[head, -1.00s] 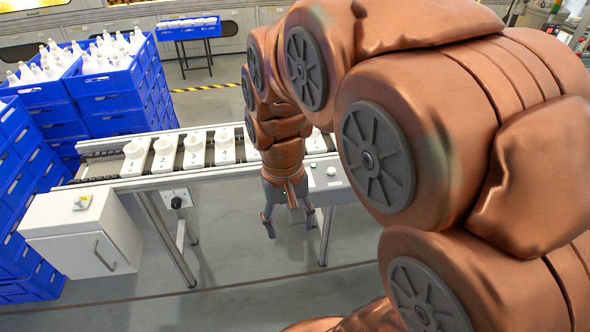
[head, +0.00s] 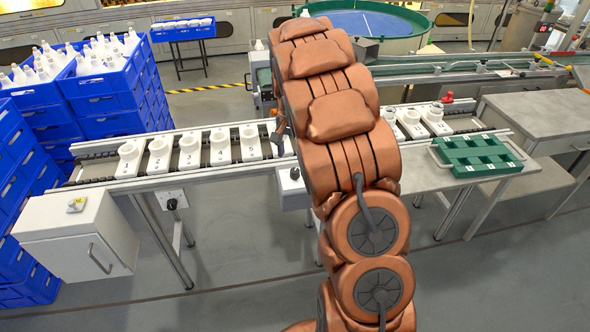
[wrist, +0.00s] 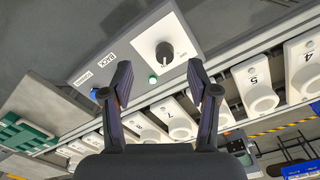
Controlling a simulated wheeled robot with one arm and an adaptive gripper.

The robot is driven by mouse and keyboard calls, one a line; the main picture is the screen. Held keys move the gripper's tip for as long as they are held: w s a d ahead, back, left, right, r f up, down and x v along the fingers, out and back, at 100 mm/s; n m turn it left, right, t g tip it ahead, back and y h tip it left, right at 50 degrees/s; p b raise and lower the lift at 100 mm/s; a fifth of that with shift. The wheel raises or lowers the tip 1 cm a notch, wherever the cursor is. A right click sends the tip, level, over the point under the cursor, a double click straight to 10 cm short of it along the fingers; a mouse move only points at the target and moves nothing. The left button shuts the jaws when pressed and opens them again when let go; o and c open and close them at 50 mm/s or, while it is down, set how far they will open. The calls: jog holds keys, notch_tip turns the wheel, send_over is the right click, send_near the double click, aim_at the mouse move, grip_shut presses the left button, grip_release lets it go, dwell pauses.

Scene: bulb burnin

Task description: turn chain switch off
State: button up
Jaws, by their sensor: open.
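A black rotary knob (wrist: 165,53) sits on a light plate on the grey control box (wrist: 135,45); its small lettering is too blurred to read. I cannot tell for sure that this knob is the chain switch. In the wrist view my gripper (wrist: 160,82) is open and empty, its fingers apart and the knob beyond the gap between them. I see no contact. In the head view the box (head: 292,190) shows at the conveyor's front edge, partly behind my arm.
Another black knob (head: 173,203) is on a plate under the conveyor (head: 85,172). A white cabinet (head: 80,240) with a rotary switch (head: 76,204) stands left. Numbered sockets (head: 190,150) line the conveyor. A green tray (head: 478,155) lies right. A green button (wrist: 153,79) is near the knob.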

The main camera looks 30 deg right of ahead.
aim_at(295, 170)
jog(key=shift+m, duration=0.4)
jog(key=shift+w+d+f, duration=1.15)
jog(key=shift+d+f, duration=0.05)
jog(key=shift+d, duration=0.05)
jog(key=shift+f+p, duration=0.95)
jog(key=shift+f, duration=2.85)
jog(key=shift+c, duration=0.4)
grip_shut()
